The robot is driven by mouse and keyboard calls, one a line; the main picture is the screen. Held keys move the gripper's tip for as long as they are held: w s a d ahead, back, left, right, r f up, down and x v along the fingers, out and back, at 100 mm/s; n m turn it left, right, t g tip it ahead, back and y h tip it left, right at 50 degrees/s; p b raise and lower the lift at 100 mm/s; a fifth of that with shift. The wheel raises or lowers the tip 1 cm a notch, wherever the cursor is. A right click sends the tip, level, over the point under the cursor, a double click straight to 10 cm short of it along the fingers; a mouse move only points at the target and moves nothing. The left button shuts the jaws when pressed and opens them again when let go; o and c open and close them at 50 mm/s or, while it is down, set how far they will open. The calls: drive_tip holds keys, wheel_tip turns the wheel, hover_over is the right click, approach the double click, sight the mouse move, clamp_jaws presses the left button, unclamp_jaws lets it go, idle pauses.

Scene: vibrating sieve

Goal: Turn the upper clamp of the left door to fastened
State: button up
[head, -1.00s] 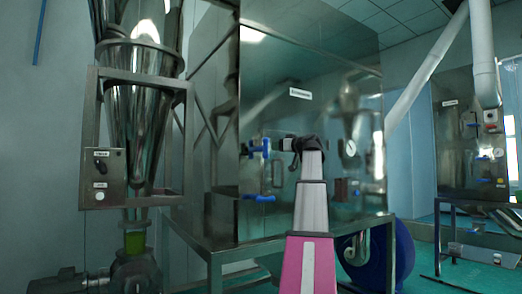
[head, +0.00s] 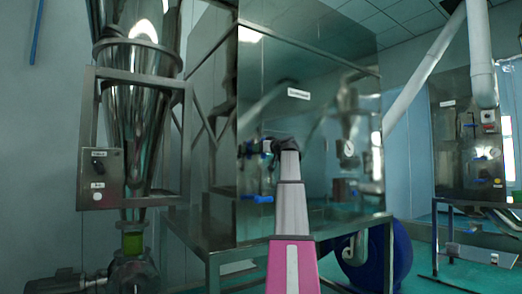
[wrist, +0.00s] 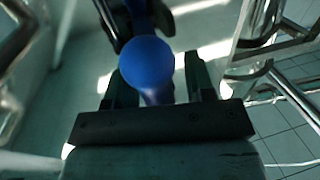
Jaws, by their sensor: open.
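The upper clamp's blue handle (head: 265,146) shows at the left edge of the shiny metal door (head: 310,125), partly hidden by my gripper (head: 273,148). In the wrist view a round blue knob (wrist: 148,64) lies between the two dark fingers of my gripper (wrist: 158,82). The fingers are open, one on each side of the knob. I cannot tell whether they touch it. A lower blue handle (head: 258,198) sits below on the same edge, clear of my gripper.
A steel hopper (head: 136,90) with a control box (head: 100,178) stands at the left. A metal stand (head: 225,258) carries the cabinet. A blue drum (head: 390,255) is below right. Another steel cabinet (head: 465,150) stands farther right.

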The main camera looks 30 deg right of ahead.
drive_tip(key=c, duration=0.8)
drive_tip(key=shift+d+r+m+t+h, duration=0.1)
drive_tip(key=shift+m+t+h, duration=0.45)
drive_tip(key=shift+m, duration=2.8)
drive_tip(key=shift+d+r+m+t+h, duration=0.1)
drive_tip(key=shift+m+t+h, duration=0.4)
drive_tip(key=shift+m, duration=2.9)
drive_tip(key=shift+d+m+t+h, duration=0.1)
drive_tip(key=shift+m+t+h, duration=0.4)
drive_tip(key=shift+m, duration=2.85)
drive_tip(key=shift+r+h, duration=0.1)
drive_tip(key=shift+h, duration=0.15)
